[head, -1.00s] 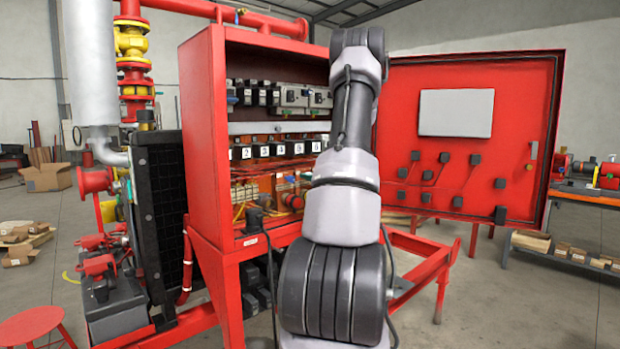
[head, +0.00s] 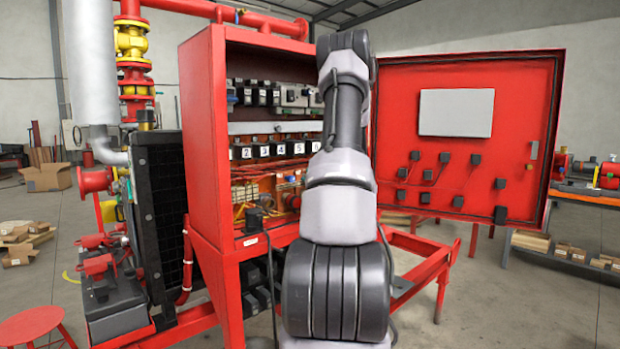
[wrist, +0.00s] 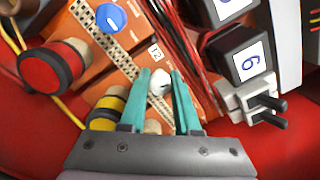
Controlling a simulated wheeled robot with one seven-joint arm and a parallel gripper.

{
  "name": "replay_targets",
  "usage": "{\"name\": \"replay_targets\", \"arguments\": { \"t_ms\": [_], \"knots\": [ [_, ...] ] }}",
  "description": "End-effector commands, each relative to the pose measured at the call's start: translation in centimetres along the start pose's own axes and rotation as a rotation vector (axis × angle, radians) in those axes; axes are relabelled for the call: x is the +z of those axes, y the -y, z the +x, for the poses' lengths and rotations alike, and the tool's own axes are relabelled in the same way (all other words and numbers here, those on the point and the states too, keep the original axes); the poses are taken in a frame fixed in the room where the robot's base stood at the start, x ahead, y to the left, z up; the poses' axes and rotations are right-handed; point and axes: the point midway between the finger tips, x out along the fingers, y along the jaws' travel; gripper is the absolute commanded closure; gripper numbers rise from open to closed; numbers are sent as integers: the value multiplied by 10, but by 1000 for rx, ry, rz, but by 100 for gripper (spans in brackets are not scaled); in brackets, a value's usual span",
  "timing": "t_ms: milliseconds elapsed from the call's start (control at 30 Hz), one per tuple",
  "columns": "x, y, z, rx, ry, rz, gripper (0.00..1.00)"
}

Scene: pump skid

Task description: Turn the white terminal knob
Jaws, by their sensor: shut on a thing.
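In the wrist view, the small white terminal knob (wrist: 159,84) sits on an orange panel part, below a small label that reads 12. My gripper (wrist: 160,88) has its two teal fingers on either side of the knob and is shut on it. The lower part of the knob and what lies beneath it are partly hidden by the fingers. In the head view my arm reaches toward the open red cabinet (head: 203,130), and my gripper and the knob are hidden behind the arm.
In the wrist view, a red knob (wrist: 50,68) and a yellow-black knob (wrist: 106,108) stand to the left. A blue round button (wrist: 111,18) is above. Black numbered blocks (wrist: 243,52) and red wires (wrist: 192,58) are at right. The cabinet door (head: 460,150) stands open at right.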

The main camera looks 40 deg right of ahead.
Motion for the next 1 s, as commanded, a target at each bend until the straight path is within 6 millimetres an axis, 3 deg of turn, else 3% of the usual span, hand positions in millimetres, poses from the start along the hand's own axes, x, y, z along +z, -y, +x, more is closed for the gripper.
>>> {"name": "replay_targets", "arguments": {
  "t_ms": [400,967,1000],
  "knots": [
    [-1,1,0,1,4,-186,100],
    [0,1,0,2,5,-211,100],
    [0,1,0,2,5,-211,54]
  ]
}}
